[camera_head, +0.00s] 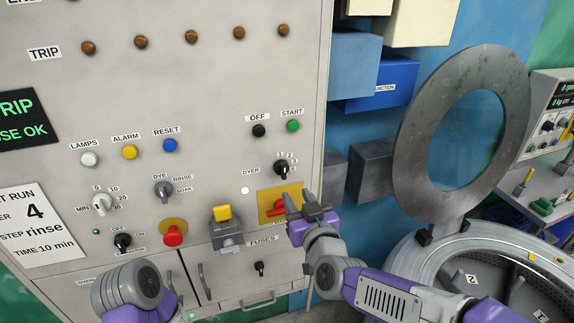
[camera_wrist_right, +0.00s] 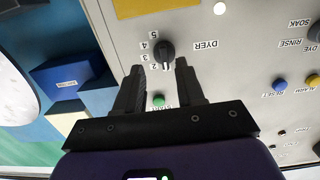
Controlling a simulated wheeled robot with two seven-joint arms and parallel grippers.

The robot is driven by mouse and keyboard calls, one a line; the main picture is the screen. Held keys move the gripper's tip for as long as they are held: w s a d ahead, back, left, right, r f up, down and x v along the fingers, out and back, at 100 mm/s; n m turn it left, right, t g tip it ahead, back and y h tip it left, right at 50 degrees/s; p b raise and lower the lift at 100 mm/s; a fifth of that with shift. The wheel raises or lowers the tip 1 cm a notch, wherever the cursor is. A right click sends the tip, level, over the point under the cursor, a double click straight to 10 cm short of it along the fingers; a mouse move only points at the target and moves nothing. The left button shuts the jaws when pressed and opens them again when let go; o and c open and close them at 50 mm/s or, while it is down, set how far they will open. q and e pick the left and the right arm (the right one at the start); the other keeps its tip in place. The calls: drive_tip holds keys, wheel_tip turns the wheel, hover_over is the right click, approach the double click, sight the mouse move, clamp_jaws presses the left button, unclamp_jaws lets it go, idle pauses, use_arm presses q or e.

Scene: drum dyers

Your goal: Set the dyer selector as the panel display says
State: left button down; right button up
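The dyer selector, a small black knob (camera_head: 282,168) beside the DYER label, sits on the grey panel above a yellow plate with a red handle. In the right wrist view the knob (camera_wrist_right: 165,52) appears upside down, with numbers around it; I cannot tell which number it points to. My right gripper (camera_head: 298,196) is open and empty, its fingers (camera_wrist_right: 158,68) pointing at the panel with the knob between and just beyond the tips. The white sheet (camera_head: 29,230) shows a large 4 beside a cut-off label, STEP rinse and TIME 10 min. My left gripper is out of view.
A black OFF button (camera_head: 259,131) and a green START button (camera_head: 293,126) are above the selector. A large round drum door (camera_head: 412,150) stands open at right.

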sight(285, 168)
drive_tip(key=shift+t, duration=0.3)
drive_tip(key=w+r, duration=0.1)
drive_tip(key=w, duration=0.1)
drive_tip(key=w+a+r, duration=0.1)
drive_tip(key=w, duration=0.1)
drive_tip(key=w+a+r, duration=0.1)
drive_tip(key=w, duration=0.1)
drive_tip(key=shift+w+a, duration=0.25)
drive_tip(key=shift+w, duration=0.1)
clamp_jaws()
